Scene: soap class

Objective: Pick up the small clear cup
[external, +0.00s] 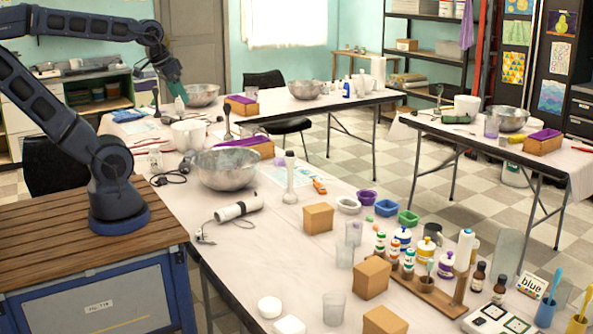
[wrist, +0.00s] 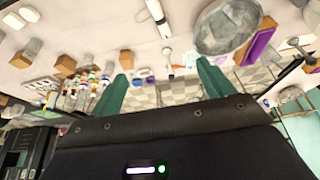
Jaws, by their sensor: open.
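Several small clear cups stand on the long white table in the external view. One clear cup (external: 334,308) is near the front edge, and two more (external: 345,253) (external: 353,232) stand close together behind it, beside a brown box. Which one the task means I cannot tell. My gripper (external: 180,96) is raised at the upper left, over the far end of the table and well away from these cups. In the wrist view my gripper (wrist: 163,70) has its two teal fingers spread wide with nothing between them. The cups are small and unclear in that view.
Brown boxes (external: 371,277), bottles (external: 402,236) and a wooden rack crowd around the cups. Other tables stand behind and right.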

